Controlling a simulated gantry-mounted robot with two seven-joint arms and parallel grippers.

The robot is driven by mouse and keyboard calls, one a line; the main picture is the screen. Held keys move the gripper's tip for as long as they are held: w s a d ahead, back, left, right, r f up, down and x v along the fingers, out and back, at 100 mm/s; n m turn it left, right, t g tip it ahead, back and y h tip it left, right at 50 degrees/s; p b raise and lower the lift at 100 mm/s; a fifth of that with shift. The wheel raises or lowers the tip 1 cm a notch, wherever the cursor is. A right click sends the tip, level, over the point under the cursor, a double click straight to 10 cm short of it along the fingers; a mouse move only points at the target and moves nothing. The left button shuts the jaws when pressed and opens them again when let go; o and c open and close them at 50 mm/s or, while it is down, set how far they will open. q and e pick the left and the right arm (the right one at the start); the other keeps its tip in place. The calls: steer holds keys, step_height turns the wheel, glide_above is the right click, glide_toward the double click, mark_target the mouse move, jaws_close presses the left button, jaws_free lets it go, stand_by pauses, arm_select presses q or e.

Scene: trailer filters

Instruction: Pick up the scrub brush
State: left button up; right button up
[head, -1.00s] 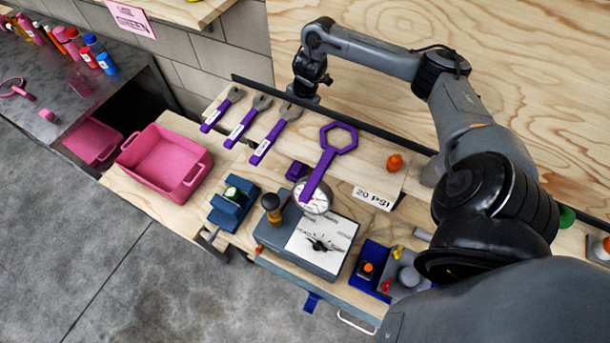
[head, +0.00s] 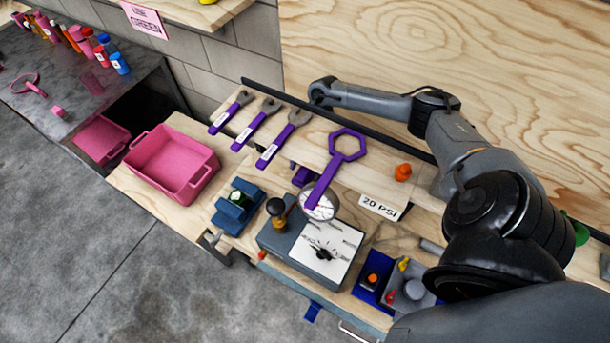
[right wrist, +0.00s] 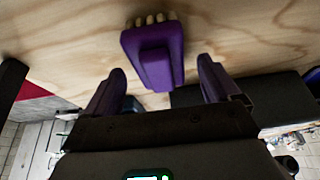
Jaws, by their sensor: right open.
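The scrub brush shows in the right wrist view as a purple block (right wrist: 153,54) with tan bristles along its far end, near the pale wood. My right gripper (right wrist: 160,68) is open, with one finger on each side of the brush's near end. The fingers look apart from the brush; its exact depth between them is hard to tell. In the head view my right arm reaches over the bench to the shelf's back edge, and its fingertips are hidden there. A small purple block (head: 303,176) under the shelf's front edge may be the brush. My left gripper is not in view.
The shelf holds several purple-handled wrenches (head: 283,140), a purple hexagon-ended tool (head: 328,172) and an orange knob (head: 403,172). On the bench are a pink bin (head: 172,163), a blue vise (head: 238,205) and a grey gauge box (head: 312,250). Bare wood lies left of the vise.

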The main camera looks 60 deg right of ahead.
steer(key=shift+a+f, duration=0.15)
steer(key=shift+f, duration=0.2)
steer(key=shift+c, duration=0.4)
steer(key=c, duration=1.1)
steer(key=shift+r, duration=0.15)
